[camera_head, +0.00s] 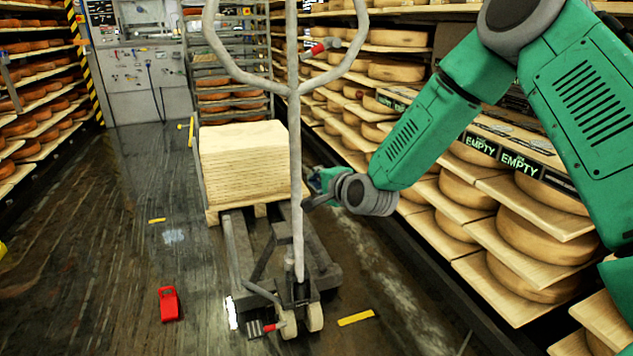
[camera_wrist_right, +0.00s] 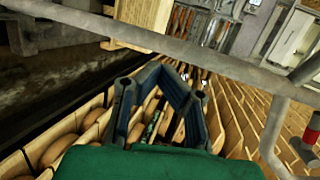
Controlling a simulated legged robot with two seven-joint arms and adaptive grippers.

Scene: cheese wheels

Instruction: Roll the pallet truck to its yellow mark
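The pallet truck (camera_head: 298,270) stands in the aisle, its grey looped handle rising through the middle of the head view. A stack of pale boards (camera_head: 245,165) sits on its forks. Yellow strips lie on the floor, one right of the truck's wheels (camera_head: 355,318) and one to the left (camera_head: 157,220); I cannot tell which is its mark. My right gripper (camera_head: 318,187) is beside the handle's shaft. In the right wrist view its fingers (camera_wrist_right: 152,95) are apart with nothing seen between them, and a grey bar (camera_wrist_right: 160,42) crosses beyond them. My left gripper is out of view.
Shelves of cheese wheels (camera_head: 540,240) line the right side, close to my right arm. More shelves (camera_head: 35,110) stand at the left. A red object (camera_head: 168,304) lies on the floor left of the truck. A rack (camera_head: 230,85) and grey cabinet (camera_head: 150,80) stand behind. Floor at left is mostly clear.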

